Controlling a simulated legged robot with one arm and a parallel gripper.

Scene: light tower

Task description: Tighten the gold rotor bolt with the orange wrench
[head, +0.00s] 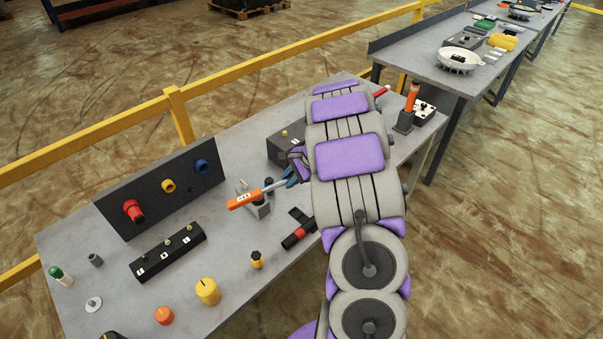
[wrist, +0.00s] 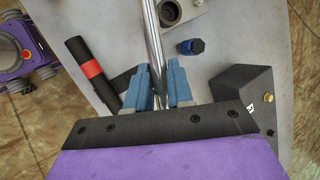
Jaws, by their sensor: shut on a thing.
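The orange wrench (head: 243,199) has an orange handle and a metal shaft. My gripper (head: 289,179) has blue fingers and is shut on the shaft. In the wrist view the bare metal shaft (wrist: 152,35) runs up between the fingers of my gripper (wrist: 157,82), and the orange handle is out of frame. The handle appears above a grey holder (head: 260,208); I cannot tell if they touch. A small gold bolt (head: 284,132) shows on a dark box left of my arm. Gold bolt heads (wrist: 268,97) also show at the right in the wrist view. I cannot tell which is the rotor bolt.
A black-and-red tool (head: 299,229) lies below the wrench. A dark panel (head: 158,188) with coloured knobs and a black block (head: 168,254) stand left. Several small parts are at the front left. A yellow rail (head: 240,69) runs behind the table.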

